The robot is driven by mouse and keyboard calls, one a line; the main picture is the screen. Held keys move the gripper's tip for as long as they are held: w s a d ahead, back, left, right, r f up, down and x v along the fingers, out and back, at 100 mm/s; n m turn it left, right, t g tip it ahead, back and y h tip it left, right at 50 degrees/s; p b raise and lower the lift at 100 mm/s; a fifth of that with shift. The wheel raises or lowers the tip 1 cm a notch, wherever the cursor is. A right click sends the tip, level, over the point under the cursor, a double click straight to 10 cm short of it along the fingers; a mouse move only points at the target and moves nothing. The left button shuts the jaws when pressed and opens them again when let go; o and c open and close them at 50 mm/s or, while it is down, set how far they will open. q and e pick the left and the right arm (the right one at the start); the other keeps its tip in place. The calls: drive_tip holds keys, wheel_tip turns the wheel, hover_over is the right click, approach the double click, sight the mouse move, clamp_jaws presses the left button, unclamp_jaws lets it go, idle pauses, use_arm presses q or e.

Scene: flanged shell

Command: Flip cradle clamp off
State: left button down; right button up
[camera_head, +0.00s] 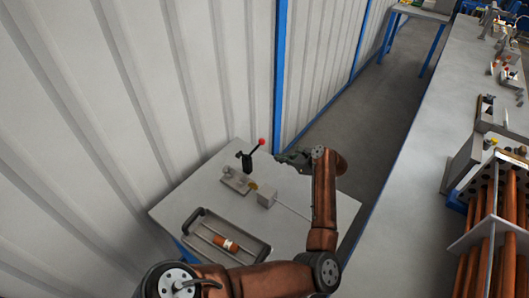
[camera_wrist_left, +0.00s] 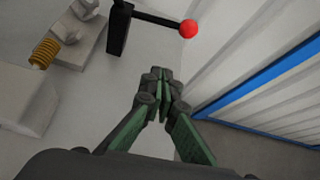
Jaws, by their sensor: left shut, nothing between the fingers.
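The cradle clamp (camera_head: 248,160) stands on a small table. It has a black upright post and a black lever arm that ends in a red ball knob (camera_head: 262,141). In the left wrist view the black post (camera_wrist_left: 118,30) is at the upper left, and the lever runs right to the red ball (camera_wrist_left: 189,29). My left gripper (camera_head: 279,156) is just right of the red ball in the head view. In the wrist view its green-padded fingers (camera_wrist_left: 161,75) are shut and empty, below the ball and apart from it. My right gripper is not in view.
A grey block (camera_head: 267,198) and a thin rod lie right of the clamp's base plate (camera_head: 236,182). A tray (camera_head: 199,222) holds an orange-brown cylinder (camera_head: 226,244) at the table's front. A corrugated wall (camera_head: 130,90) rises behind. A long bench with a tube bundle stands at right.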

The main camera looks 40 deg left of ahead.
use_arm(q)
drive_tip(key=b+x, duration=0.1)
drive_tip(key=x, duration=0.8)
drive_tip(key=shift+a+f, duration=0.1)
drive_tip(key=shift+f, duration=0.05)
drive_tip(key=r, duration=0.1)
drive_tip(key=a+r, duration=0.1)
drive_tip(key=shift+s+r, duration=0.15)
drive_tip(key=shift+r, duration=0.2)
drive_tip(key=shift+s+a+r, duration=0.1)
drive_tip(key=shift+a+r, duration=0.05)
drive_tip(key=shift+r, duration=0.3)
